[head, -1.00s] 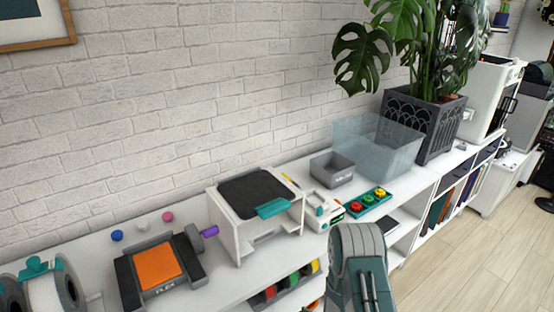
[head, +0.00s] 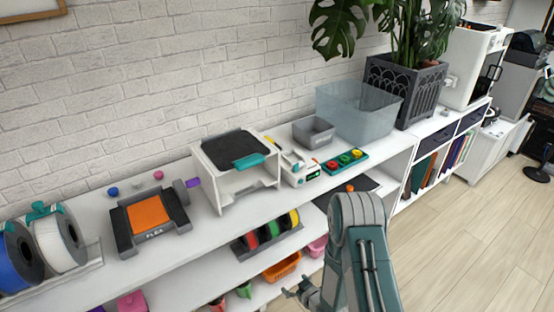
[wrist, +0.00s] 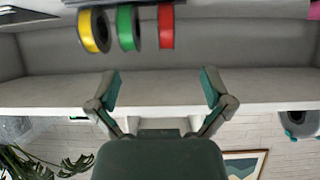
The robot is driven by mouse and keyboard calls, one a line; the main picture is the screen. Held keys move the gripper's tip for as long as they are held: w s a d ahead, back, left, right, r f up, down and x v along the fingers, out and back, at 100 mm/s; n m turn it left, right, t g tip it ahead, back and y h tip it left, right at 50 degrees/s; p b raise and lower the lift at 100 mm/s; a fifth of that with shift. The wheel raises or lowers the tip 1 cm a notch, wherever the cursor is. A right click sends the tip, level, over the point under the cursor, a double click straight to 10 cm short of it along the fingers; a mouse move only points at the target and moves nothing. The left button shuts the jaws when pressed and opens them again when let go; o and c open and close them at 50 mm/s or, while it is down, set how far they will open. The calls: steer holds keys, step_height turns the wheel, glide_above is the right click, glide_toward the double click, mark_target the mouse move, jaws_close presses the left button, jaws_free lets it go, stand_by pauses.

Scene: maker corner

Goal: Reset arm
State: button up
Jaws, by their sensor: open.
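My arm (head: 358,240) rises at the lower middle of the head view, in front of the white shelf unit. My gripper (head: 292,292) shows partly at the bottom edge, low before the shelves. In the wrist view my gripper (wrist: 160,88) is open, with its two green-padded fingers spread wide and nothing between them. That view appears upside down.
The shelf top (head: 90,225) holds a device with an orange plate (head: 148,214), a white machine (head: 235,170), a grey bin (head: 313,132) and a clear tub (head: 358,112). Colored spools (head: 270,230) sit on the shelf below. Open floor (head: 480,225) lies right.

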steer(key=w+d+r+h, duration=0.2)
steer(key=w+r, duration=0.1)
steer(key=r, duration=0.4)
steer(key=w+d+r+h, duration=0.1)
steer(key=w+d+r, duration=0.1)
steer(key=r, duration=0.4)
steer(key=s+d+r+m+g+h, duration=0.1)
steer(key=s+d+r+m+h, duration=0.1)
steer(key=r, duration=0.6)
steer(key=s+d+r+m+h, duration=0.1)
steer(key=s+d+r, duration=0.1)
steer(key=r, duration=0.6)
steer(key=s+r+m+g, duration=0.1)
steer(key=s+r, duration=0.4)
steer(key=s, duration=0.3)
steer(key=s+r+m+g, duration=0.1)
steer(key=s+r, duration=0.4)
steer(key=s, duration=0.3)
steer(key=s+d+r+m+g, duration=0.1)
steer(key=s+r, duration=0.4)
steer(key=s, duration=0.4)
steer(key=shift+r+m+h, duration=0.3)
steer(key=shift+m, duration=0.1)
